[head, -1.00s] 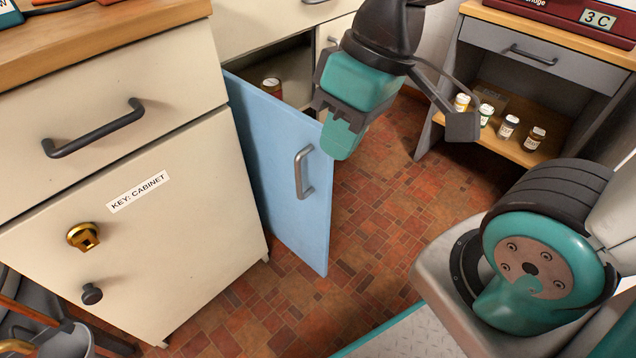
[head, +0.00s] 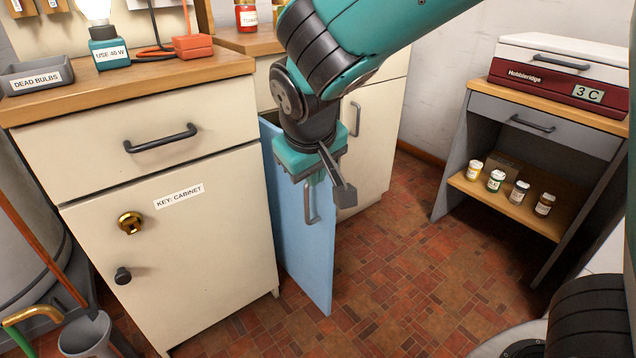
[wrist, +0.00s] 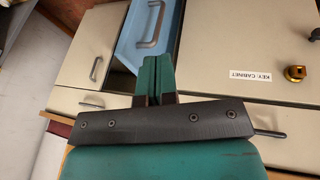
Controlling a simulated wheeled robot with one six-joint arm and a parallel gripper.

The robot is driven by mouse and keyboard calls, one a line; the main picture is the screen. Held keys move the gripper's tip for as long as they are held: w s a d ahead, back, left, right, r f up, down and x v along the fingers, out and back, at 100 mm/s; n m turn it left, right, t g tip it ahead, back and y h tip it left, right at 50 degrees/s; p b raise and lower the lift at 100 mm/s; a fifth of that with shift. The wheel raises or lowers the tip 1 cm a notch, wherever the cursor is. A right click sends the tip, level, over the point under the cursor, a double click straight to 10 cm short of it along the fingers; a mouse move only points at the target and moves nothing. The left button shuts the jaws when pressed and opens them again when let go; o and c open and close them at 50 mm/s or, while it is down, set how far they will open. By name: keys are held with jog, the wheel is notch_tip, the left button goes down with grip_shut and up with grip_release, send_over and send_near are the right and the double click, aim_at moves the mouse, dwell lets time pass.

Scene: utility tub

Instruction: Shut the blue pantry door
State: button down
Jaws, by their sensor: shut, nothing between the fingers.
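The blue pantry door (head: 297,250) stands open, jutting out from the cream cabinets between the key cabinet and the cabinet to its right. Its grey bar handle (head: 311,208) shows just below my gripper, and in the wrist view the blue door (wrist: 131,42) lies beyond the fingertips. My gripper (head: 314,180) is shut and empty, pointing down in front of the door's upper part. Its closed teal fingers show in the wrist view (wrist: 157,72). I cannot tell whether they touch the door or handle. My arm hides the door's top edge and the opening behind.
The key cabinet (head: 180,270) with a brass lock (head: 130,223) and dark knob stands left of the door. A grey shelf unit (head: 540,150) with several small jars stands at right. The tiled floor (head: 400,270) between is clear. A watering can or bucket (head: 86,335) stands at lower left.

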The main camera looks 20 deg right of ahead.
jog(key=w+a+t+h, duration=0.2)
jog(key=w, duration=0.2)
jog(key=b, duration=0.5)
send_near(306, 190)
jog(key=shift+m, duration=0.3)
jog(key=x, duration=0.5)
jog(key=shift+w+f, duration=0.15)
jog(key=shift+f, duration=0.1)
jog(key=shift+w+d+r+b, duration=0.1)
jog(key=shift+w+d, duration=0.1)
jog(key=shift+d, duration=0.45)
jog(key=shift+w+d+r+b, duration=0.1)
jog(key=shift+w+d, duration=0.15)
jog(key=shift+d, duration=0.4)
jog(key=shift+w+d+r+b, duration=0.1)
jog(key=shift+w+d, duration=0.1)
jog(key=shift+d, duration=0.45)
